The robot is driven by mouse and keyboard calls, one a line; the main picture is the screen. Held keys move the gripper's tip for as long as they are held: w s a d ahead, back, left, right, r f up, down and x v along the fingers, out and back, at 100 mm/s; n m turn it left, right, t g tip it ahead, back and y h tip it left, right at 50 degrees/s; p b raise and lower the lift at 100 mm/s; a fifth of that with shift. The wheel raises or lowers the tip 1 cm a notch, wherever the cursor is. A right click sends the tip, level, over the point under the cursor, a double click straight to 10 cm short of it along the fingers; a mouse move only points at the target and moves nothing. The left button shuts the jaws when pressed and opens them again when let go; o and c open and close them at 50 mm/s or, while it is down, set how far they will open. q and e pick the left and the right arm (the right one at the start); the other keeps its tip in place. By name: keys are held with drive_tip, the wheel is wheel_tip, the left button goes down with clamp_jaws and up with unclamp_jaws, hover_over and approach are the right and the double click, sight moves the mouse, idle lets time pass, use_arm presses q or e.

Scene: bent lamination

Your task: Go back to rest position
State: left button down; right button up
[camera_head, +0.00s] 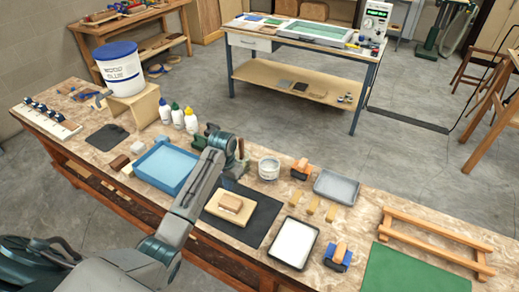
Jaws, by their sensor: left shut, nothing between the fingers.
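My left arm comes in from the lower left and reaches over the workbench (345,236). My left gripper (232,174) is at its far end, shut and empty, between the blue tray (166,166) and the white tub (269,168). The wrist partly hides the fingers. A wooden block (230,204) lies on a light board on the black mat (262,218), just in front of the gripper and apart from it. My right gripper is out of view.
Glue bottles (178,115) and a wood glue bucket (121,68) on a wooden stand are behind on the left. A grey tray (336,187), white tray (293,243), wooden rack (435,242) and green mat (413,275) lie to the right.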

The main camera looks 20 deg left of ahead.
use_arm(q)
drive_tip(key=s+d+f+t, duration=0.1)
drive_tip(key=s+d+f, duration=0.15)
drive_tip(key=s, duration=0.65)
drive_tip(key=s+d+f+t, duration=0.1)
drive_tip(key=s+d, duration=0.2)
drive_tip(key=s, duration=0.5)
drive_tip(key=s+d+r+t, duration=0.15)
drive_tip(key=s+r, duration=0.25)
drive_tip(key=s, duration=0.4)
drive_tip(key=s+d+r, duration=0.2)
drive_tip(key=s+r, duration=0.1)
drive_tip(key=s, duration=0.4)
wheel_tip(320, 180, down, 36)
drive_tip(key=a+g+y+b, duration=0.1)
drive_tip(key=a+b, duration=0.1)
drive_tip(key=b, duration=0.6)
drive_tip(key=s+f+b, duration=0.2)
drive_tip(key=s+f, duration=0.4)
drive_tip(key=f, duration=0.3)
drive_tip(key=s+a+f+g+b, duration=0.1)
drive_tip(key=s+f+b, duration=0.1)
drive_tip(key=s+f, duration=0.4)
drive_tip(key=s+f+b, duration=0.2)
drive_tip(key=s+f, duration=0.5)
drive_tip(key=f, duration=0.5)
drive_tip(key=shift+a+f+n, duration=0.3)
drive_tip(key=shift+a, duration=0.1)
